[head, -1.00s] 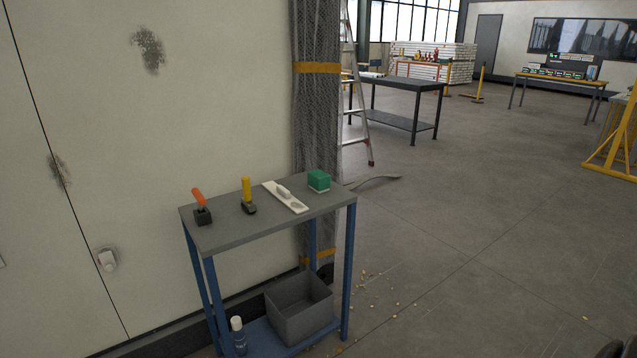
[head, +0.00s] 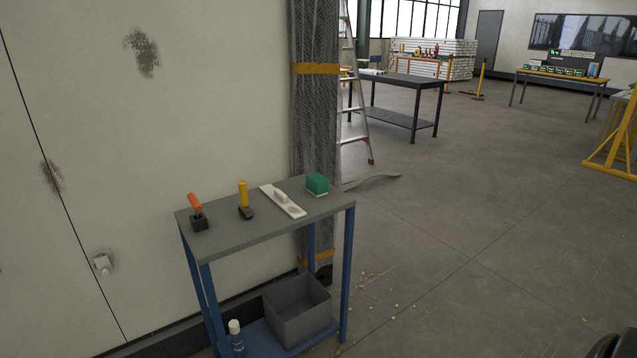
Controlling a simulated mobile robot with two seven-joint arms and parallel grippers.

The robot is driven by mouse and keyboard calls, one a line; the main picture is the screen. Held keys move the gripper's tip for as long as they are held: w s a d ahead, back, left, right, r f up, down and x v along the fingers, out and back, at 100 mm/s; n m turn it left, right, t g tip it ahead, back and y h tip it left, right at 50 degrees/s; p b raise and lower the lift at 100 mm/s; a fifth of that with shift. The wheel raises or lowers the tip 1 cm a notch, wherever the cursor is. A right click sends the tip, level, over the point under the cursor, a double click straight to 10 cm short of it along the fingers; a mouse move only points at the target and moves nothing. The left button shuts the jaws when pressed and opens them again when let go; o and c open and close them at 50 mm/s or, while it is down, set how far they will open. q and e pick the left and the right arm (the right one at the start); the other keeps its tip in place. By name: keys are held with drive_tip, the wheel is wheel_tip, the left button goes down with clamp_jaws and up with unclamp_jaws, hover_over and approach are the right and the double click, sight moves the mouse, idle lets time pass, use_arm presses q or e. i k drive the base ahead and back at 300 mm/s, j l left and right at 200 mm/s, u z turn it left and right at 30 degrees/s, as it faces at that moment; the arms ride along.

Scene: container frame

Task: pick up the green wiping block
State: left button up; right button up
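The green wiping block (head: 317,183) sits on the grey top of a small blue-legged table (head: 254,232), near its far right corner. It has a thin pale layer along its bottom edge. Nothing touches it. Neither my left gripper nor my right gripper is in view. A dark part at the lower right edge of the picture is too cut off to tell.
Left of the block lie a white float (head: 283,201), a yellow-handled tool (head: 244,200) and an orange-handled tool (head: 197,212). A grey bin (head: 298,311) and a bottle (head: 236,337) stand on the lower shelf. A wall stands behind; open floor (head: 470,230) lies right.

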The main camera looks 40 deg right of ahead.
sight(317, 184)
drive_tip(key=i+l, duration=0.2)
drive_tip(key=l, duration=0.2)
drive_tip(key=i+l, duration=0.45)
drive_tip(key=l, duration=0.3)
drive_tip(key=i+l, duration=0.45)
drive_tip(key=l, duration=0.3)
